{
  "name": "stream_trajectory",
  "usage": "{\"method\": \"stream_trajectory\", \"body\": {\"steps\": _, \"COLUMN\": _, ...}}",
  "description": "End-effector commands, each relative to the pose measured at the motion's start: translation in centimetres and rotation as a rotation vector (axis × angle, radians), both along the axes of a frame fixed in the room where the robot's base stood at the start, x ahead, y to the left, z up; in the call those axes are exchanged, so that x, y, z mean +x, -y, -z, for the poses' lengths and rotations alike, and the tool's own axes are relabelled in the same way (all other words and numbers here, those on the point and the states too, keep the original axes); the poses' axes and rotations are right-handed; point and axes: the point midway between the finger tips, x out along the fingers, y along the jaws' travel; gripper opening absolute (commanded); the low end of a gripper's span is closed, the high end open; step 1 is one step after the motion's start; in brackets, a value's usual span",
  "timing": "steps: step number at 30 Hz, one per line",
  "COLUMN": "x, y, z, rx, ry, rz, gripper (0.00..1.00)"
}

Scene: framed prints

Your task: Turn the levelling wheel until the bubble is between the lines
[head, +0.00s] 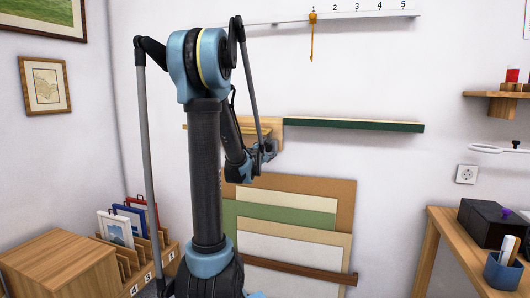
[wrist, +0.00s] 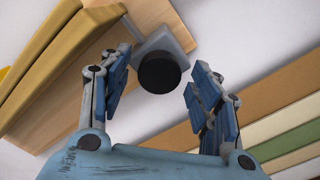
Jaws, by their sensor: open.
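A round black knob (wrist: 160,73), which looks like the levelling wheel, sits on a grey square plate (wrist: 163,43) under a wooden ledge in the wrist view. My gripper (wrist: 157,68) is open, with one blue finger on each side of the knob and gaps between them. I cannot tell how far the fingertips are from the knob in depth. In the head view my gripper (head: 265,150) is at the wooden block (head: 269,122) at the ledge's left part, and the knob cannot be made out. The bubble and its lines do not show in either view.
The long green-fronted ledge (head: 355,126) runs right along the wall. Above it is a numbered white rail (head: 385,15) with a hanging yellow hook (head: 312,35). Boards (head: 295,225) lean below. A rack (head: 140,262) stands left, a wooden table (head: 455,225) right.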

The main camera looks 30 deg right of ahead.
Motion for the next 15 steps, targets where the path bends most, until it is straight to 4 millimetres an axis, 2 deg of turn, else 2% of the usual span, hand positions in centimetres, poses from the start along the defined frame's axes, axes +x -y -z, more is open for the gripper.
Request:
{"method": "stream_trajectory", "body": {"steps": 3, "x": -0.01, "y": -0.01, "z": 0.00, "rx": 0.000, "ry": 0.000, "rz": 0.000, "gripper": 0.57}}
{"method": "stream_trajectory", "body": {"steps": 4, "x": -0.01, "y": -0.02, "z": 0.00, "rx": 0.000, "ry": 0.000, "rz": 0.000, "gripper": 0.52}}
{"method": "stream_trajectory", "body": {"steps": 9, "x": -0.01, "y": -0.03, "z": -0.01, "rx": 0.000, "ry": 0.000, "rz": 0.000, "gripper": 0.14}}
{"method": "stream_trajectory", "body": {"steps": 15, "x": -0.05, "y": -0.01, "z": 0.00, "rx": 0.002, "ry": 0.003, "rz": 0.001, "gripper": 0.13}}
